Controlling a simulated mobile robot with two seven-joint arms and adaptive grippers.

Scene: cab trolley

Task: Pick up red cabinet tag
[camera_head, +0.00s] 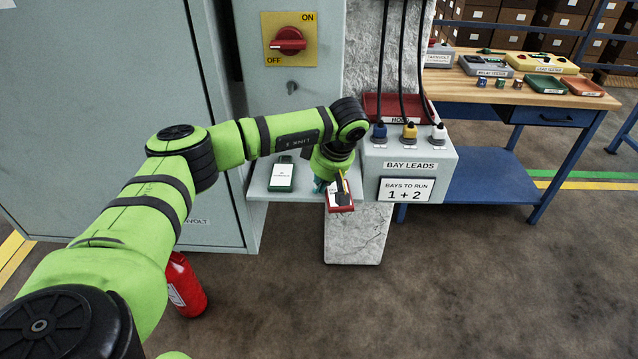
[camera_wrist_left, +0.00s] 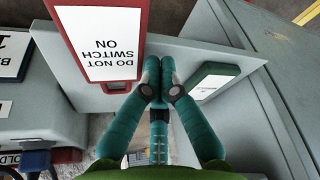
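The red cabinet tag (camera_head: 333,208) is a red block with a white label, at the front right of the grey shelf beside the bay leads box. In the left wrist view the tag (camera_wrist_left: 110,45) looms large at the upper left, its label reading "DO NOT SWITCH ON" upside down. My left gripper (camera_wrist_left: 160,72) has its teal fingertips together beside the tag's near right corner. I see nothing between them and cannot tell whether a finger touches the tag. In the head view this gripper (camera_head: 320,185) is partly hidden by my wrist. My right gripper is out of view.
A green tag (camera_head: 281,173) lies left of the gripper on the grey shelf (camera_head: 262,190). The bay leads box (camera_head: 410,165) with plugged cables stands close on the right. A red extinguisher (camera_head: 186,285) stands below my arm. A workbench (camera_head: 470,90) is farther right.

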